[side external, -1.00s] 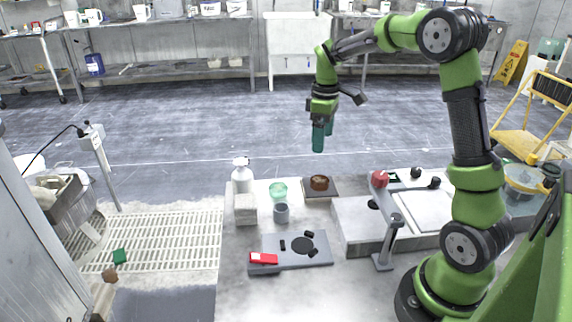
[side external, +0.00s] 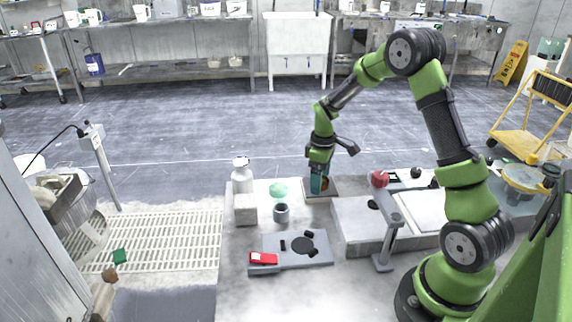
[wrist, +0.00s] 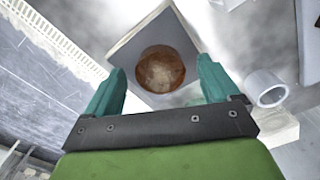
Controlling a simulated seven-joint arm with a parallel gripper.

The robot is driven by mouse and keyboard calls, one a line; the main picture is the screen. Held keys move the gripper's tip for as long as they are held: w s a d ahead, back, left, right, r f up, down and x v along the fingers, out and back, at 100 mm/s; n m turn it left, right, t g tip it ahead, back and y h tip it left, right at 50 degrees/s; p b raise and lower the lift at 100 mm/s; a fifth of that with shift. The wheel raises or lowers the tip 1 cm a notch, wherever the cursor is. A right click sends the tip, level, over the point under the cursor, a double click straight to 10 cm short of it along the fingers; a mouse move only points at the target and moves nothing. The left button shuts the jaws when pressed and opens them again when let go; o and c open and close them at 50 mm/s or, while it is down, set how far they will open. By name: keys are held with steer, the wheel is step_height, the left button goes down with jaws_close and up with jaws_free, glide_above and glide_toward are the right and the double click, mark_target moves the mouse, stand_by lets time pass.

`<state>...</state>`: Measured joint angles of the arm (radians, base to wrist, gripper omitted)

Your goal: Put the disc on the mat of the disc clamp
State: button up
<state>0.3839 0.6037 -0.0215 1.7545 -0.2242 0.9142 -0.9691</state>
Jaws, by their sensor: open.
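The disc (wrist: 160,70) is round and copper-brown and rests on a square grey plate (wrist: 128,52) in the wrist view. In the side view the disc (side external: 325,183) is partly hidden behind my gripper's fingers. My gripper (side external: 319,190) points down right at the disc, with teal fingers. In the wrist view the open fingers (wrist: 160,88) stand on either side of the disc, apart from it. The disc clamp (side external: 312,259) is a grey plate with a red handle (side external: 263,258). Its round dark mat (side external: 302,245) is bare, with small black blocks around it.
Left of the plate are a green bowl (side external: 278,190), a grey cup (side external: 281,212), a white bottle (side external: 242,178) and a pale block (side external: 246,210). A polishing machine (side external: 360,222) with a red knob stands at the right. The table front is clear.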

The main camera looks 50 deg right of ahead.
steer(key=c, duration=1.3)
step_height(320, 180, up, 9)
steer(key=s+a+r+m, duration=0.2)
steer(key=a+r, duration=0.2)
steer(key=a, duration=0.4)
steer(key=s+a+r+m, duration=0.2)
steer(key=a+r, duration=0.1)
steer(key=a, duration=0.6)
steer(key=w+d+f+n, duration=0.1)
steer(key=d+f, duration=0.1)
steer(key=d, duration=0.3)
steer(key=w+d+f+n, duration=0.1)
steer(key=d+f, duration=0.1)
steer(key=d, duration=0.4)
steer(key=w+d+f+n, duration=0.2)
steer(key=d, duration=0.4)
